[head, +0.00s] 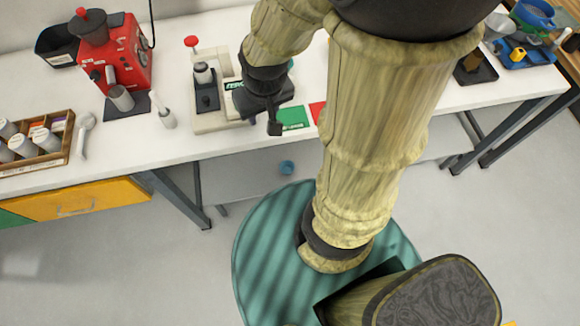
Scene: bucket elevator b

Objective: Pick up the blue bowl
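My gripper (274,127) points down over the middle of the table, beside a green square, far to the left of the bowl. Its fingers look small and dark, and I cannot tell whether they are apart. I see nothing held in it.
A red machine (128,50) and a wooden box of jars (38,143) stand on the left of the table (110,160). A pale stand (225,115) is just left of my gripper. A blue tray (517,52) and a dark tray (475,70) are at the right.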

